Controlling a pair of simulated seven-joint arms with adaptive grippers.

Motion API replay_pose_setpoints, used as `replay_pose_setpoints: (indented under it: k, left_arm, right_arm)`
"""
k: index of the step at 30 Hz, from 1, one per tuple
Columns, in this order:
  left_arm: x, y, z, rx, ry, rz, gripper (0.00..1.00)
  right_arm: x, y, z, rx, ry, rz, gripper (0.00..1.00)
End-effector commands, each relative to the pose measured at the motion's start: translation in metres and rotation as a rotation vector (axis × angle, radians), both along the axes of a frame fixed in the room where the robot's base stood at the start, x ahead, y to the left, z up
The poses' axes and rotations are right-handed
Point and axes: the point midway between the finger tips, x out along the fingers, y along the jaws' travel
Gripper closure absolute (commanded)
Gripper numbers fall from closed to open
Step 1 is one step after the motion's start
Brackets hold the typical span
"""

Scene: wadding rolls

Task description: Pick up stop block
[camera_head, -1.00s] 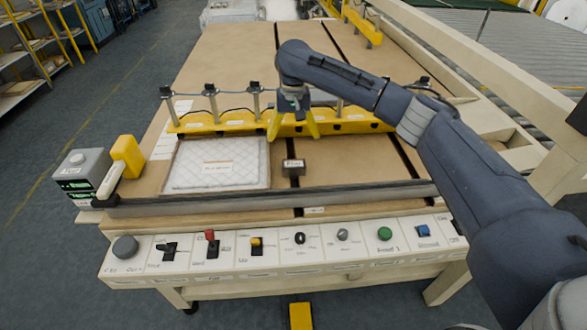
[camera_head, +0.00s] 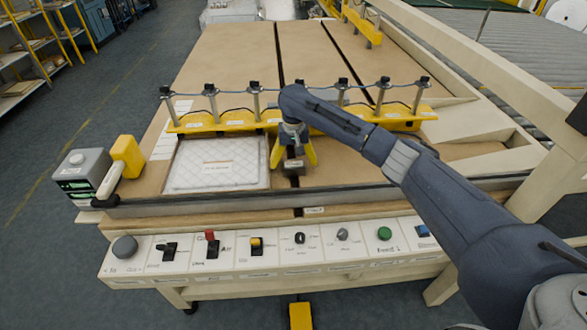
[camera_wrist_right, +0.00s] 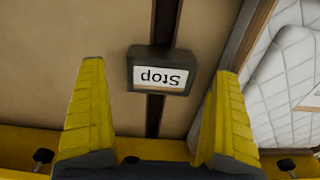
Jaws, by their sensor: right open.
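The stop block (camera_head: 292,167) is a small dark block with a pale label. It sits on the brown table over a dark slot, just right of the white quilted pad. In the right wrist view the block (camera_wrist_right: 160,72) shows its "Stop" label upside down, ahead of and between the fingertips. My right gripper (camera_head: 294,163) has yellow fingers, spread open, one on each side of the block in the head view. In the wrist view the open fingers (camera_wrist_right: 157,70) hold nothing, and I cannot tell their exact height over the block. My left gripper is not in view.
The white quilted pad (camera_head: 217,162) lies left of the block. A yellow bar (camera_head: 200,126) with several metal posts runs behind it. A metal rail (camera_head: 240,203) and a control panel (camera_head: 275,250) are in front. Bare table lies right of the block.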

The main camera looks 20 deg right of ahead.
Motion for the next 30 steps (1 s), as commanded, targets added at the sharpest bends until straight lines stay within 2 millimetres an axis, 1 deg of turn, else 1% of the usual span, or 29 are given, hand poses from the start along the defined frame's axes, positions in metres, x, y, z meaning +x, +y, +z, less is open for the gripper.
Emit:
replay_pose_setpoints:
  k: [1, 6, 9, 16, 30]
  left_arm:
    - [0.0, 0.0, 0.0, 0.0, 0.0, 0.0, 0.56]
    - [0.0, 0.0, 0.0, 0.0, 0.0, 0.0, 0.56]
    - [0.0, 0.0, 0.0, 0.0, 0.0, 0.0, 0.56]
    - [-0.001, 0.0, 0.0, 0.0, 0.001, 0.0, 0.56]
    - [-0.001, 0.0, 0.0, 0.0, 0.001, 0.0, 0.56]
  right_arm:
    - [-0.001, 0.0, -0.007, 0.0, 0.002, 0.0, 0.02]
    - [0.0, 0.0, -0.02, 0.001, 0.001, -0.001, 0.02]
    - [0.0, 0.0, -0.023, 0.001, 0.0, 0.001, 0.02]
    - [0.0, 0.0, -0.023, 0.0, -0.001, 0.001, 0.02]
    - [0.0, 0.0, -0.023, 0.001, -0.001, 0.0, 0.56]
